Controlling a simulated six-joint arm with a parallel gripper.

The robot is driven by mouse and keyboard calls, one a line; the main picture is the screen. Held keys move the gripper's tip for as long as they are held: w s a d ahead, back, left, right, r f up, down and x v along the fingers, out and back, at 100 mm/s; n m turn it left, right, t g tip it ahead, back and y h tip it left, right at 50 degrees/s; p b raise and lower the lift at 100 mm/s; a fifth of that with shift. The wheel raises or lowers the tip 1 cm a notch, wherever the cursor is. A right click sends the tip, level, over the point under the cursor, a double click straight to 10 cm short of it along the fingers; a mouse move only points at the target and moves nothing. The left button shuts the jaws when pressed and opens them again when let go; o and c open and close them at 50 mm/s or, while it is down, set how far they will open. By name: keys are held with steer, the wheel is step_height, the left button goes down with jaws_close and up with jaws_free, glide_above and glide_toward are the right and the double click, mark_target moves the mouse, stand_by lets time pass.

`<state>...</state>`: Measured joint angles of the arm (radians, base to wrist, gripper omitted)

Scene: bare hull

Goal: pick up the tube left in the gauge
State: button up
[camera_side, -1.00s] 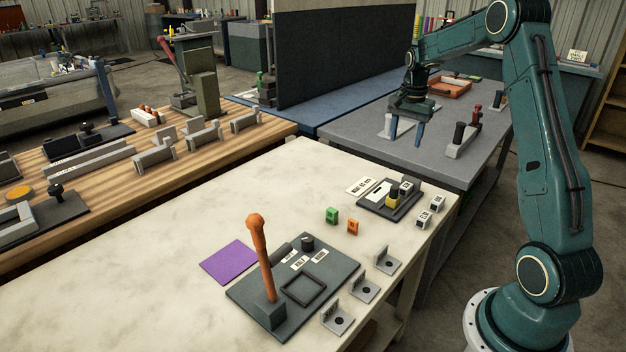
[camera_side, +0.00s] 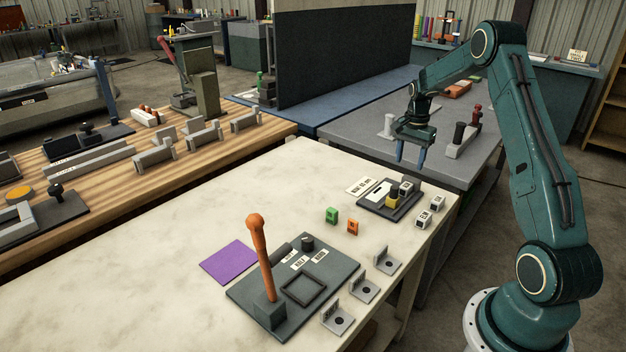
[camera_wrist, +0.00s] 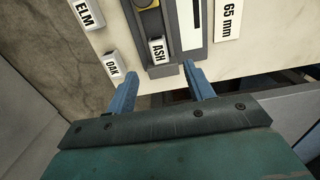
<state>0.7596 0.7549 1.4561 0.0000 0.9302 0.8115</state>
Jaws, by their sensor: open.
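The gauge (camera_side: 372,203) is a dark plate with a pale strip on the pale table; it also shows in the wrist view (camera_wrist: 189,10). A small white-faced piece marked ASH (camera_wrist: 158,50) stands in it, beside a yellow part (camera_side: 392,200). The ASH piece also shows in the side view (camera_side: 406,188). Pieces marked OAK (camera_wrist: 113,66) and ELM (camera_wrist: 86,12) stand off the gauge on the table. My gripper (camera_side: 411,163) is open and empty above the table's far edge. In the wrist view its fingertips (camera_wrist: 158,72) point toward the ASH piece, apart from it.
A card reading 65 mm (camera_wrist: 228,20) lies beside the gauge. Green (camera_side: 332,215) and orange (camera_side: 352,227) blocks stand nearer. A dark base with an upright orange handle (camera_side: 258,240) and several grey brackets (camera_side: 387,262) are at the front.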

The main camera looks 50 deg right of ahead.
mark_target(406, 186)
steer(key=shift+f, duration=1.95)
steer(key=shift+s+f, duration=0.1)
steer(key=shift+f, duration=2.5)
steer(key=c, duration=1.1)
steer(key=shift+r, duration=0.2)
step_height(406, 186, up, 20)
steer(key=shift+f, duration=0.1)
